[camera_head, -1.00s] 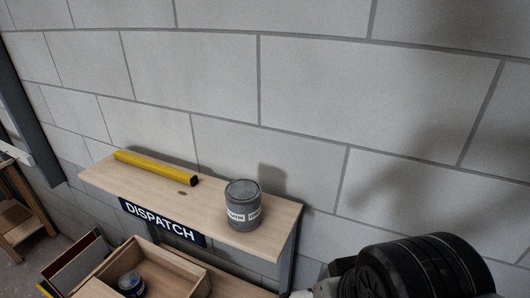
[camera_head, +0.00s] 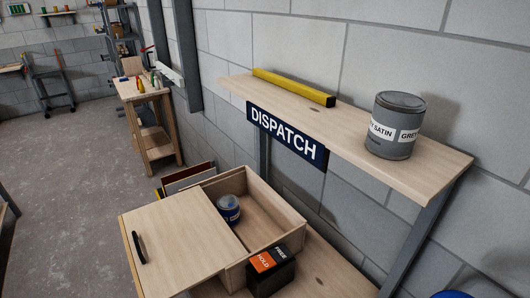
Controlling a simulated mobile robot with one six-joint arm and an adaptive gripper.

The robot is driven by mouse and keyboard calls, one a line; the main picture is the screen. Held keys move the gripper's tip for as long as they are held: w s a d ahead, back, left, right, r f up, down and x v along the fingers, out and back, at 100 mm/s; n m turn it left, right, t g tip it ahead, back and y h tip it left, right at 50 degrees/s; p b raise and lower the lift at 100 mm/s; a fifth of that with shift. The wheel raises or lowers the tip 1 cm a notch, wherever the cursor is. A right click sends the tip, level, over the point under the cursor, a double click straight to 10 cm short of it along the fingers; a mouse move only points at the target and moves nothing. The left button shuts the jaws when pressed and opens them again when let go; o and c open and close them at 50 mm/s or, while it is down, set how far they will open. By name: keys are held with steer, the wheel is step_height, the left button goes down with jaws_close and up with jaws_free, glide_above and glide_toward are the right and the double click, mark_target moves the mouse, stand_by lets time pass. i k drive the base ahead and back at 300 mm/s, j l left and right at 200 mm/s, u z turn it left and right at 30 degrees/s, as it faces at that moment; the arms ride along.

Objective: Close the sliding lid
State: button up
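The sliding lid (camera_head: 178,243) is a pale wooden panel with a black handle (camera_head: 138,247) near its left edge. It sits partly over a wooden box (camera_head: 284,208) and sticks out to the left, leaving the right part of the box open. A small blue tin (camera_head: 228,208) stands inside the open part, close to the lid's edge. My gripper does not show in the current view.
A black block with an orange HOLD face (camera_head: 268,271) stands in front of the box. Above is a DISPATCH shelf (camera_head: 440,172) with a yellow bar (camera_head: 292,87) and a grey tin (camera_head: 396,126).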

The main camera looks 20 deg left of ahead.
mark_target(174, 244)
steer(key=u, duration=1.85)
steer(key=i+j+z, duration=0.1)
steer(key=j, duration=0.2)
steer(key=i+j+z, duration=0.1)
steer(key=j, duration=0.2)
steer(key=i+j+z, duration=0.15)
steer(key=i+j, duration=0.05)
steer(key=j, duration=0.1)
